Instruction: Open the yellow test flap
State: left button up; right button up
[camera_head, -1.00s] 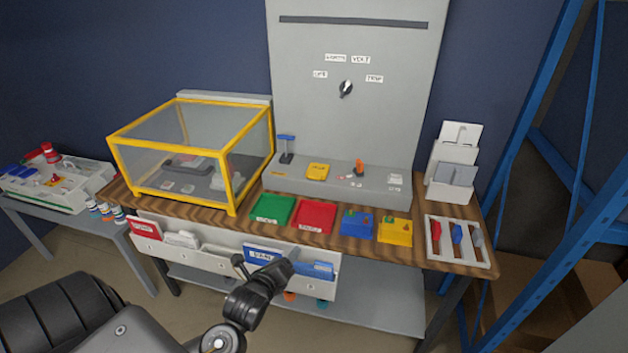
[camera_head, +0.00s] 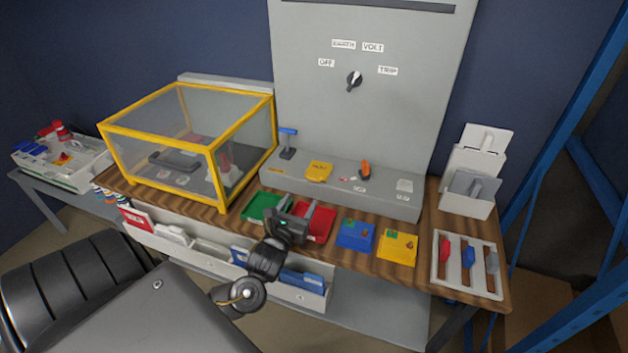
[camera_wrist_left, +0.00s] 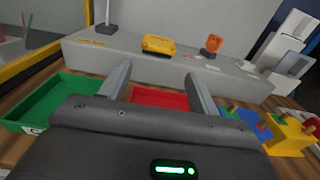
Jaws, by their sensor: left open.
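The yellow test flap (camera_head: 319,171) lies shut on top of the grey ledge of the test panel, left of an orange switch or lever (camera_head: 365,168). It also shows in the left wrist view (camera_wrist_left: 158,44), beyond and between my fingers. My left gripper (camera_head: 296,209) is open and empty above the red tray (camera_head: 318,222), in front of the ledge and apart from the flap. In the left wrist view its two fingers (camera_wrist_left: 158,78) stand wide apart. My right gripper is not in view.
A yellow-framed clear box (camera_head: 228,160) stands left of the ledge. A blue-topped post (camera_head: 287,143) rises beside the flap. A green tray (camera_head: 262,207), blue box (camera_head: 355,236) and yellow box (camera_head: 397,247) line the bench front. A tool rack (camera_head: 467,264) is at right.

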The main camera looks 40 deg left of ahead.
aim_at(313, 179)
pick_arm(q)
jog(key=x, duration=0.3)
jog(key=shift+r, duration=0.15)
jog(key=x, duration=0.5)
jog(key=shift+w+a+p, duration=0.15)
jog(key=shift+w+p, duration=0.15)
jog(key=shift+p, duration=0.1)
jog(key=shift+x, duration=0.75)
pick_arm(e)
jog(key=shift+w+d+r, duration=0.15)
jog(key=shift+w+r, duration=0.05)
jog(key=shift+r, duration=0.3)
